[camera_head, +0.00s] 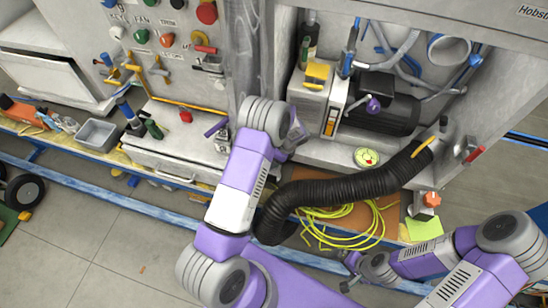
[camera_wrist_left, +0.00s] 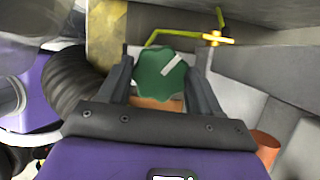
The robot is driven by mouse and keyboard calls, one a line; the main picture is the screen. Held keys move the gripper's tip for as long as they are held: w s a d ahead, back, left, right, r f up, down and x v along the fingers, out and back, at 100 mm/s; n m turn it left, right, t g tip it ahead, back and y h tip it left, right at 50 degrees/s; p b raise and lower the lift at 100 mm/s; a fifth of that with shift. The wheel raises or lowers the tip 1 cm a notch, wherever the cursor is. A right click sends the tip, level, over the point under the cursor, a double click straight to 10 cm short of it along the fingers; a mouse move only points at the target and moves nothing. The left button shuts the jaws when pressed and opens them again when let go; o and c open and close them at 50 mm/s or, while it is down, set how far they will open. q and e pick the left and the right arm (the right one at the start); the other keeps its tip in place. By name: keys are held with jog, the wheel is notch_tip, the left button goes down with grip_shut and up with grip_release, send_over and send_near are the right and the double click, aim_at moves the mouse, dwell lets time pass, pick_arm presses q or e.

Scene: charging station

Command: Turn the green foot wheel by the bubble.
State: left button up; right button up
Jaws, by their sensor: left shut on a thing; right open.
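The green foot wheel (camera_wrist_left: 158,82), scalloped with a white mark on its face, sits between the two dark fingers of my left gripper (camera_wrist_left: 160,63) in the left wrist view. The fingers close on it from both sides. In the head view my left arm covers that spot, so I cannot make out the wheel or the fingertips there. The round bubble level (camera_head: 367,157), with a yellow-green ring and a red patch, lies on the grey ledge right of my left wrist. My right gripper (camera_head: 349,273) is open and empty at the lower right.
A black corrugated hose (camera_head: 345,190) curves beside my left arm, over a yellow cable coil (camera_head: 345,228). A black motor (camera_head: 385,105) stands behind the bubble.

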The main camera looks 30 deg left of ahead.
dwell(0.3)
pick_arm(q)
jog(key=o, duration=1)
jog(key=shift+o, duration=0.2)
jog(key=shift+r, duration=0.1)
